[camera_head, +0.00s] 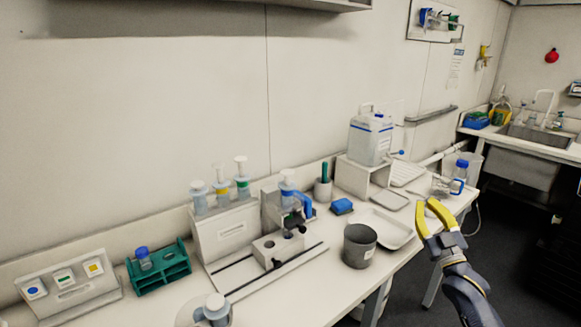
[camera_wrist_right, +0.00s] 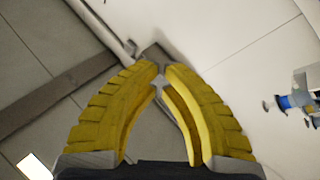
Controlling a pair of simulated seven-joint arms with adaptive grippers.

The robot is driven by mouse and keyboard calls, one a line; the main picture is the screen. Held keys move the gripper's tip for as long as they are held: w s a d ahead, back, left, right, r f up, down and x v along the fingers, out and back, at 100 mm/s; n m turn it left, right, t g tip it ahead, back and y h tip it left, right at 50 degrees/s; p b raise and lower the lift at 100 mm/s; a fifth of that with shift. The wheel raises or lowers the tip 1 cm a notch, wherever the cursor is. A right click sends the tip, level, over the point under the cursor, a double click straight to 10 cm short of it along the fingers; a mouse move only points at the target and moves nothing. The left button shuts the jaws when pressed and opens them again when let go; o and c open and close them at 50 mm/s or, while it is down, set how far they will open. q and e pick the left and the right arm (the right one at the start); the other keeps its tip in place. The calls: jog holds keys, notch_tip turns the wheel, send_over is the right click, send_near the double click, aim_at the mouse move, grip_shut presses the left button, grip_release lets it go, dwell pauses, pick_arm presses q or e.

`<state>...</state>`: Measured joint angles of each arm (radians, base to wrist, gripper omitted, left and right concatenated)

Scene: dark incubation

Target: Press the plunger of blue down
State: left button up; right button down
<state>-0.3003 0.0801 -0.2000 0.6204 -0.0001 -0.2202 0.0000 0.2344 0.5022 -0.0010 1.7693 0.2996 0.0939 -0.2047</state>
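A clear plunger device with a blue band (camera_head: 288,186) stands upright in a grey stand with a blue part, near the table's middle. What looks like the same blue-banded device shows sideways at the right edge of the right wrist view (camera_wrist_right: 292,102). My right gripper (camera_head: 427,202) has yellow fingers and is well to the right of the device, by the table's front edge. Its fingertips nearly meet in the right wrist view (camera_wrist_right: 162,68), with nothing between them. My left gripper is not in view.
Several plunger devices stand in a white rack (camera_head: 226,235) left of the stand. A grey cup (camera_head: 359,246) and a white tray (camera_head: 392,230) lie between the stand and my right gripper. A green tube rack (camera_head: 160,268) and button panel (camera_head: 68,284) are at left.

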jog(key=w+a+r+g+y, duration=0.1)
jog(key=a+r+y, duration=0.25)
jog(key=a, duration=0.65)
jog(key=a+r+g+y, duration=0.15)
jog(key=a+r, duration=0.25)
jog(key=a, duration=0.5)
notch_tip(320, 180, up, 7)
jog(key=n+g+y, duration=0.1)
jog(key=g+y, duration=0.2)
jog(key=y, duration=0.2)
send_over(291, 173)
jog(key=shift+a+r, duration=0.1)
jog(key=shift+a, duration=0.05)
notch_tip(291, 173, down, 2)
jog(key=shift+s+f, duration=0.1)
jog(key=shift+f, duration=0.95)
